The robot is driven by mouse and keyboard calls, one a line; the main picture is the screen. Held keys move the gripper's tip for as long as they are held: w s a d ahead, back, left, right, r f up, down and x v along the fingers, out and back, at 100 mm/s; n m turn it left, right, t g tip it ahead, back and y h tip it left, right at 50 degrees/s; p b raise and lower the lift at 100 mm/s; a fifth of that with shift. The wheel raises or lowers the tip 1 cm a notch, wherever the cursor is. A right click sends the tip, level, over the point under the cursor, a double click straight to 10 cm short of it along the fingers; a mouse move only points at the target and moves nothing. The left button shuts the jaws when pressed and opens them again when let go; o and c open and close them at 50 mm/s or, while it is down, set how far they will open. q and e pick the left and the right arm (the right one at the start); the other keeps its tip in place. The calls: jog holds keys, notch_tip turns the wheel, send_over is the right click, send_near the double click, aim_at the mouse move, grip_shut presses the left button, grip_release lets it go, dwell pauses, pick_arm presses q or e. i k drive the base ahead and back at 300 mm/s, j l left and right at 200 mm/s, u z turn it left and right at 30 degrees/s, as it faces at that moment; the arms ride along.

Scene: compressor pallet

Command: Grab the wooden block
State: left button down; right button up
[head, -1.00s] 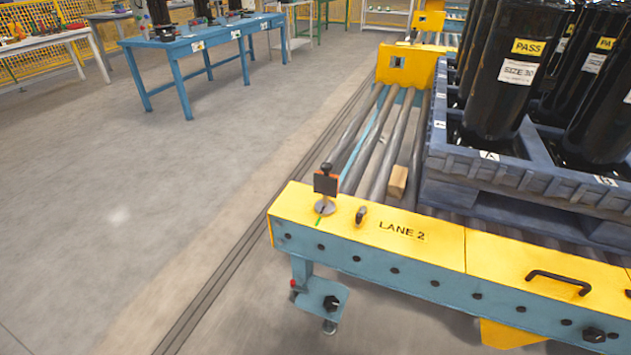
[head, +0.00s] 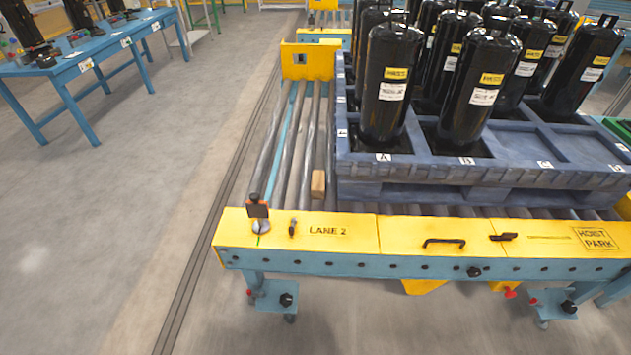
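The wooden block (head: 318,184) is small and light brown. It stands on the conveyor's rollers just behind the yellow LANE 2 plate (head: 296,231), close to the front left corner of the blue pallet. A narrow strip of rollers shows to its left. Neither of my grippers is in the head view.
The blue pallet (head: 470,172) carries several black compressor cylinders (head: 389,84). A sensor on a stand (head: 260,212) and a black handle (head: 443,242) sit on the yellow plate. A blue workbench (head: 88,62) stands at left. The grey floor (head: 120,200) between is clear.

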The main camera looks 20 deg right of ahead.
aim_at(318, 177)
jog(key=i+l+z, duration=0.45)
jog(key=z, duration=0.25)
jog(key=i+z, duration=0.4)
